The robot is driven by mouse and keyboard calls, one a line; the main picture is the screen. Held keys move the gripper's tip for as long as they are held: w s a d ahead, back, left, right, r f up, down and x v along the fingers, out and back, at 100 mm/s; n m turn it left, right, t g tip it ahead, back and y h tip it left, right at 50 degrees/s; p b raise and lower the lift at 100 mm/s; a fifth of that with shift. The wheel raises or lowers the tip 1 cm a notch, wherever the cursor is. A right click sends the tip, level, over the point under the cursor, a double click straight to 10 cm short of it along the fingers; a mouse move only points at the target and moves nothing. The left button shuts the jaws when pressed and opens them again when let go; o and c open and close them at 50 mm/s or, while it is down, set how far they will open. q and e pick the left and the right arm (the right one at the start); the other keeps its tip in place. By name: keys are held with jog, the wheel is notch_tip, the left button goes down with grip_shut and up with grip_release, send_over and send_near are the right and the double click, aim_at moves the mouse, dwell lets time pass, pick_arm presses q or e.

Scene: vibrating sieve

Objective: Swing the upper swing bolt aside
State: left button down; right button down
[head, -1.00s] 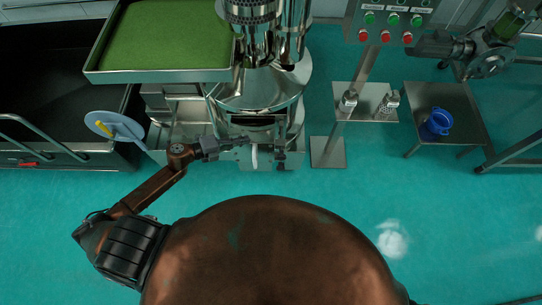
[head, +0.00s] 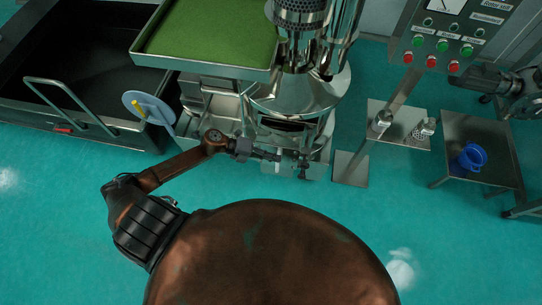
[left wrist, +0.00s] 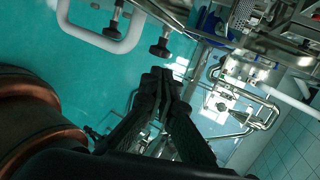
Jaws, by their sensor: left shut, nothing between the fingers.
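My left gripper (head: 278,158) is shut and empty in front of the sieve machine's lower front. It lies just left of the small dark bolt hardware (head: 303,162) there. In the left wrist view its closed fingertips (left wrist: 162,78) are close to a dark swing bolt knob (left wrist: 160,47), with a visible gap in the picture. A second dark knob (left wrist: 112,27) is farther left, by a white curved handle (left wrist: 125,38). I cannot tell surely which knob is the upper bolt. My right gripper is not in view.
A green-filled tray (head: 205,70) is above left of the machine. The control panel (head: 445,45), a small table (head: 480,140) and a blue container (head: 470,157) are at right. The floor in front is open.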

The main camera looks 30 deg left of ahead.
aim_at(301, 165)
pick_arm(q)
jog(key=x, duration=0.8)
jog(key=shift+w+d+f, duration=0.25)
jog(key=shift+d+f, duration=0.05)
jog(key=shift+d, duration=0.35)
jog(key=shift+d, duration=0.1)
